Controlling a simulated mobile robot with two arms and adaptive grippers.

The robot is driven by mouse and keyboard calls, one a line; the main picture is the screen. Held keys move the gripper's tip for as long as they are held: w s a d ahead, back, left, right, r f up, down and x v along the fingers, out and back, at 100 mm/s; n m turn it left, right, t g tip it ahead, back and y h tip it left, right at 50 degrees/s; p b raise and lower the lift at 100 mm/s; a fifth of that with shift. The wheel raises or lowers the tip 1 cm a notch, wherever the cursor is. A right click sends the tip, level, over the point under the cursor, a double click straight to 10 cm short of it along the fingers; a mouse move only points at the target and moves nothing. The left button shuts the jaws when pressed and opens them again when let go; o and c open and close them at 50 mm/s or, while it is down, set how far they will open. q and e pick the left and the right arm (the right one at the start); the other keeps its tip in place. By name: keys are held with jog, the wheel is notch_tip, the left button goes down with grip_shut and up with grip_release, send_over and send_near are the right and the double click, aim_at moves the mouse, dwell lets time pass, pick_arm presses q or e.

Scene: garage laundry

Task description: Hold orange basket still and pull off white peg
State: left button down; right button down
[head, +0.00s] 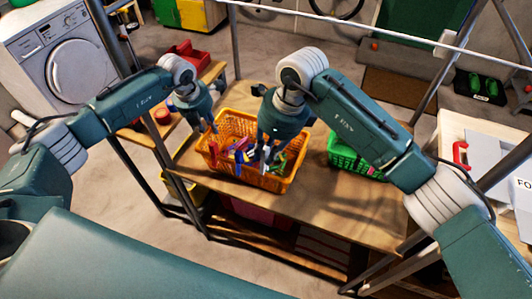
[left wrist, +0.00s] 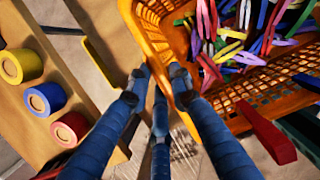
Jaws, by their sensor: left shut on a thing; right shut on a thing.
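The orange basket (head: 222,175) stands on the wooden table with several coloured pegs (head: 245,155) in it. My left gripper (head: 213,130) is shut on the basket's left rim; the left wrist view shows its fingers (left wrist: 158,90) closed at the orange rim (left wrist: 150,40). My right gripper (head: 267,155) is over the basket's inside, pointing down, shut on what looks like a small pale peg. The fingers mostly hide that peg, so its colour and exact place are unclear. A red peg (left wrist: 265,132) sits at the basket's rim in the left wrist view.
A green basket (head: 345,152) stands to the right on the wooden table (head: 300,205), partly behind my right arm. A wooden shelf with yellow (left wrist: 20,66), blue (left wrist: 45,99) and red (left wrist: 70,129) round items lies to the left. Metal frame posts surround the table.

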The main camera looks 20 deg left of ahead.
pick_arm(q)
jog(key=shift+a, duration=0.1)
pick_arm(e)
jog(key=shift+a+v, duration=0.2)
jog(key=shift+v, duration=0.65)
jog(key=shift+a+v, duration=0.2)
jog(key=shift+v, duration=0.65)
jog(key=shift+r, duration=0.15)
pick_arm(q)
jog(key=c, duration=1.5)
grip_release()
jog(key=v, duration=1.2)
jog(key=shift+s+f, duration=0.1)
